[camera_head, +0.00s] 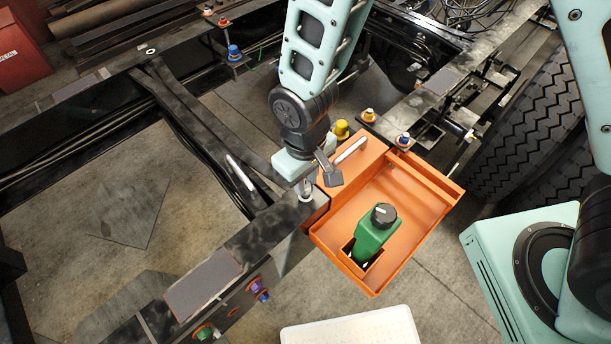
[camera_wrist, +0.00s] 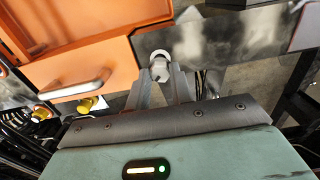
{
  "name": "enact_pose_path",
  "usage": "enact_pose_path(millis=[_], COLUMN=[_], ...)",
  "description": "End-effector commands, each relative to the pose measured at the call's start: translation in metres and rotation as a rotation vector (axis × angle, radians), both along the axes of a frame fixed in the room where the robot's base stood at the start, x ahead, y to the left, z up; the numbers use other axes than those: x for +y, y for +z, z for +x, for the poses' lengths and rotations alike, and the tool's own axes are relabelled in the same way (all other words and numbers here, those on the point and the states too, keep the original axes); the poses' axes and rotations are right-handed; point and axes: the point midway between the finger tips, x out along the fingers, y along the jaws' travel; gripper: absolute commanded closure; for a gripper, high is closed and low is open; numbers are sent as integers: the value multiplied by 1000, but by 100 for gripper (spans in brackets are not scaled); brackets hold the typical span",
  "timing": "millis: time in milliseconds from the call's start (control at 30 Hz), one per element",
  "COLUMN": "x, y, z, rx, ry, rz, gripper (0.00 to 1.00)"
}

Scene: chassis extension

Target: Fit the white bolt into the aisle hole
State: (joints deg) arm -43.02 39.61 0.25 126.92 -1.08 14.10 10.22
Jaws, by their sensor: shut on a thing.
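The white bolt (camera_head: 306,194) is at the end of my gripper (camera_head: 304,184), beside the inner end of the dark chassis rail (camera_head: 262,236) and the orange box. In the wrist view my gripper (camera_wrist: 160,92) has its two fingers closed on the white bolt (camera_wrist: 160,66), whose pale round head shows past the fingertips. The bolt is in front of the dark metal plate; I cannot tell whether it touches it or enters a hole. An orange-ringed spot (camera_head: 233,311) on the rail's side may be a hole. I cannot tell which hole is the aisle hole.
An orange box (camera_head: 430,215) with a handle and a green bottle (camera_head: 374,235) stands close right of my gripper. Coloured bolts sit along the rails: blue (camera_head: 234,53), yellow (camera_head: 341,130), purple (camera_head: 259,290). A large tire (camera_head: 530,130) is at right.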

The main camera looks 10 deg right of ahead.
Motion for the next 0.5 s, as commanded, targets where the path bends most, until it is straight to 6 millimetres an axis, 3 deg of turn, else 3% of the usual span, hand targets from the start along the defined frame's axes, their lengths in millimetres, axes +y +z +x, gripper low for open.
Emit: enact_pose_path(millis=[500], x=[0], y=[-13], z=[0], rx=[0], ry=[0], rz=[0], gripper=[100])
